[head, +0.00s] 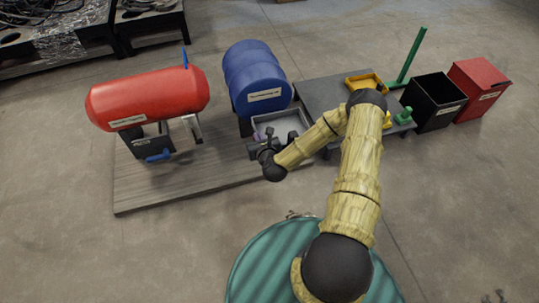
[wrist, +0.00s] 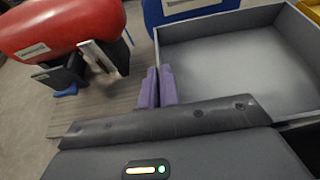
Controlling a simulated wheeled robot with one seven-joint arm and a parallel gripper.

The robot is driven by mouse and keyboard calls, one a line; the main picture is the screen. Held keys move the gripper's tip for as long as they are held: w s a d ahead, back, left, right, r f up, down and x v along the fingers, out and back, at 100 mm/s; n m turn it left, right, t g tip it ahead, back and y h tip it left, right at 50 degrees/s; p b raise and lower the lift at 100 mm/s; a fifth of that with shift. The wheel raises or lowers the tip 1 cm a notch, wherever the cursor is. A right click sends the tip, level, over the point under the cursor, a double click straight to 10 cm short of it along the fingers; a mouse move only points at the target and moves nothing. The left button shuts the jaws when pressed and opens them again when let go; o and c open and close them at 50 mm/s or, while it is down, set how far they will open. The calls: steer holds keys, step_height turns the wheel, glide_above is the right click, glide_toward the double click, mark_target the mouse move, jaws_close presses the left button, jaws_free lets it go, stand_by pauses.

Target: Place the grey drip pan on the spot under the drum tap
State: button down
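The grey drip pan (head: 284,121) is a shallow open tray in front of the blue drum (head: 257,76); it fills the right of the wrist view (wrist: 235,75). It looks empty. My gripper (head: 268,135) is at its left wall. In the wrist view, the purple fingers (wrist: 158,87) are close together, one on each side of that wall, and look shut on it. The drum lies on its side on a dark stand, with a white label on its end. I cannot make out the tap or the spot under it. I cannot tell whether the pan touches the board.
A red tank (head: 150,98) on a stand is left of the drum. Both stand on a grey wooden board (head: 180,190) with bare room at front left. A dark platform (head: 318,95) with yellow and green items is right of the pan, then black (head: 433,100) and red bins (head: 478,88).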

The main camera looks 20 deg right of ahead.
step_height(320, 180, down, 30)
steer(key=s+b, duration=0.1)
steer(key=b, duration=1.1)
steer(key=shift+a+r, duration=0.15)
steer(key=shift+r, duration=0.1)
steer(key=w+b, duration=0.9)
steer(key=w, duration=0.8)
steer(key=shift+w+f, duration=0.15)
steer(key=shift+w, duration=0.05)
steer(key=shift+w+r, duration=0.2)
steer(key=shift+w, duration=0.15)
steer(key=shift+f+b, duration=0.1)
steer(key=shift+b, duration=0.2)
steer(key=shift+f+b, duration=1.2)
steer(key=shift+f, duration=0.45)
